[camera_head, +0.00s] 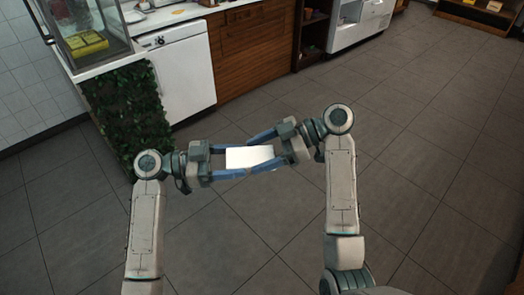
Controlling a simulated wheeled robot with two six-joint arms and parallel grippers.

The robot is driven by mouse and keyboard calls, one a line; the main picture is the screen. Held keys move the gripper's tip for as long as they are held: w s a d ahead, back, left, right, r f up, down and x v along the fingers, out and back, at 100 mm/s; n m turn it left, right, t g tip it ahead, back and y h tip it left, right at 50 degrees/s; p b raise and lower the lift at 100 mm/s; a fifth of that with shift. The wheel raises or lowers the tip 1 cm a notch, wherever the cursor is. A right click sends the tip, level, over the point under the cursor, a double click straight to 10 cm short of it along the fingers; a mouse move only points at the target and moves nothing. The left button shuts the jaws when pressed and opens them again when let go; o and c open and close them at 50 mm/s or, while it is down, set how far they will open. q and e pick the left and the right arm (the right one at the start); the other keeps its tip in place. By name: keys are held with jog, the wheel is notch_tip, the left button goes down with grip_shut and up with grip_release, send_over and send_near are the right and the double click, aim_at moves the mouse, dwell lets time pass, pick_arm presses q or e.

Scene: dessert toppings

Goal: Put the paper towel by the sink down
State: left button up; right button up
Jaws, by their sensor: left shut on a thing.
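The paper towel (249,156) shows as a plain white block in mid-picture, held in the air above the floor between my two grippers. My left gripper (229,163) reaches in from the left and is shut on the towel's left end. My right gripper (257,152) comes in from the right, with its blue fingers spread on either side of the towel's right end. Its upper finger seems to stand apart from the towel. The fingers hide parts of the towel's edges. I cannot make out a sink in this view.
A white-topped counter (163,18) runs along the back, with a white appliance (180,75) and wooden front (250,42). A glass display case (88,30) stands at the left above a leafy green panel (130,112). The tiled floor (430,130) at the right is clear.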

pick_arm(q)
jog(key=shift+s, duration=0.1)
pick_arm(e)
jog(key=shift+w, duration=0.1)
jog(key=c, duration=0.5)
pick_arm(q)
jog(key=o, duration=1)
jog(key=shift+o, duration=0.2)
